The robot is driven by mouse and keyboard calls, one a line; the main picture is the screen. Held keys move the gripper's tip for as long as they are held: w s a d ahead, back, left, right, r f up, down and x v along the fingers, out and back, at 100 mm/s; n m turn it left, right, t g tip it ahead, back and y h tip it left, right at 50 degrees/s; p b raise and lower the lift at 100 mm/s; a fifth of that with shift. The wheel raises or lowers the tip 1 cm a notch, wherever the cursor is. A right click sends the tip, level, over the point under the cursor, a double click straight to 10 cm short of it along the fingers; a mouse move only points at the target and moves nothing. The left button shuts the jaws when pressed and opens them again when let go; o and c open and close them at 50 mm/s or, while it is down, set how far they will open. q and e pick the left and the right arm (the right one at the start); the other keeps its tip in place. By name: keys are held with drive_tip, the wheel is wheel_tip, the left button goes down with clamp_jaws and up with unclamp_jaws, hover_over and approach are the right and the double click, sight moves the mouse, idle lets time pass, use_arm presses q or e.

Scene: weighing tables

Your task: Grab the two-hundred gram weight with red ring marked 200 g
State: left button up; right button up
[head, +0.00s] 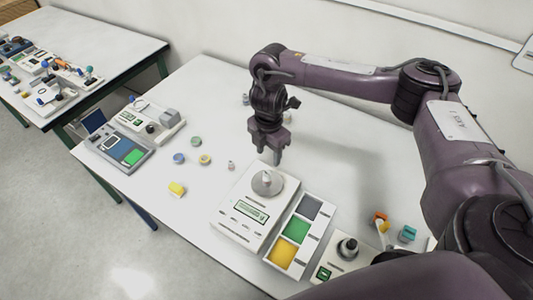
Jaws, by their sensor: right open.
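A small pale weight (231,166) with a faint pinkish-red tint stands on the white table, left of the scale. Another small pale weight (267,179) stands on the round pan of the white scale (228,219). The 200 g mark is too small to read on either, and I cannot tell which has the red ring. My right gripper (269,157) points down with its jaws apart and empty, above the table behind the scale pan. It is apart from both weights. My left gripper is not in view.
A tray (303,228) with grey, green and yellow sections lies right of the scale. A second table (92,40) is at the far left.

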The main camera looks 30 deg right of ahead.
sight(267, 173)
drive_tip(key=f, duration=0.1)
drive_tip(key=s+f, duration=0.1)
drive_tip(key=a, duration=0.1)
drive_tip(key=shift+s+f+b, duration=0.25)
drive_tip(key=shift+f+b, duration=0.15)
wheel_tip(267, 173, down, 3)
drive_tip(key=shift+s+r, duration=0.1)
drive_tip(key=shift+r, duration=0.1)
drive_tip(key=shift+f+b, duration=0.55)
drive_tip(key=shift+f, duration=0.3)
drive_tip(key=c, duration=0.5)
drive_tip(key=shift+c, duration=1.2)
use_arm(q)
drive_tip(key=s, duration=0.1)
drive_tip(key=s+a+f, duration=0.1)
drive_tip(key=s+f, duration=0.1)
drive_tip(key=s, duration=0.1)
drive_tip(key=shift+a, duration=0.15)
use_arm(e)
clamp_jaws()
